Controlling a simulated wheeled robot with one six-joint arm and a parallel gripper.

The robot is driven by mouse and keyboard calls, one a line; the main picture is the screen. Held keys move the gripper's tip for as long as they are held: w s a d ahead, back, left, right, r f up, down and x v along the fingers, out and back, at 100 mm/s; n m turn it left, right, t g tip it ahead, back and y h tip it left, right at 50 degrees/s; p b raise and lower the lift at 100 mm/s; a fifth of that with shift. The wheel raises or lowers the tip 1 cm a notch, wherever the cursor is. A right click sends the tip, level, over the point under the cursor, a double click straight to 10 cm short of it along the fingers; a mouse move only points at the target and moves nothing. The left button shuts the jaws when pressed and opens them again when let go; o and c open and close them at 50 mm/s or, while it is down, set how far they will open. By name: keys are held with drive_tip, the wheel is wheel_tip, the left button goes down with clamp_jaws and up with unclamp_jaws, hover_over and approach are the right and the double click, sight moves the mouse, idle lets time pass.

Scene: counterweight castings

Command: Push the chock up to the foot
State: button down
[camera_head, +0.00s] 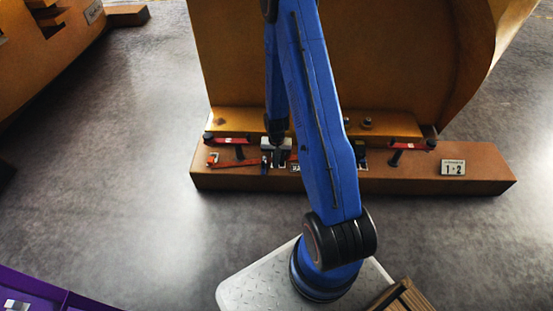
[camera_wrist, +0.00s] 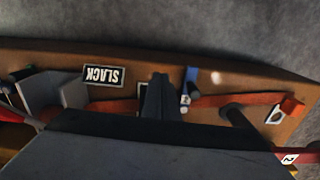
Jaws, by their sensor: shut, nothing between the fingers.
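My gripper (camera_head: 277,140) points down at the beam in front of the yellow casting. In the wrist view its fingers (camera_wrist: 158,95) are together and empty, over the beam beside a small label. A grey angular block (camera_wrist: 50,92) lies on the beam at the left of the wrist view, apart from the fingers; I cannot tell whether it is the chock. The casting's yellow foot (camera_head: 235,121) rests along the back of the beam in the head view. My arm hides the beam's middle in the head view, and my gripper body covers the lower wrist view.
The floor left of the beam is clear.

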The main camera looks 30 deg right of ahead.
sight(276, 174)
wheel_tip(276, 174, down, 6)
drive_tip(key=shift+r, duration=0.15)
drive_tip(key=shift+w+d+r, duration=0.15)
drive_tip(key=shift+w+d, duration=0.6)
drive_tip(key=shift+w, duration=0.25)
drive_tip(key=shift+w+d, duration=0.4)
drive_tip(key=shift+w, duration=0.25)
drive_tip(key=w+d, duration=0.2)
drive_tip(key=w, duration=0.1)
drive_tip(key=w+d, duration=0.1)
drive_tip(key=w, duration=0.1)
drive_tip(key=shift+d, duration=0.3)
drive_tip(key=shift+w+r, duration=0.1)
drive_tip(key=shift+w, duration=0.05)
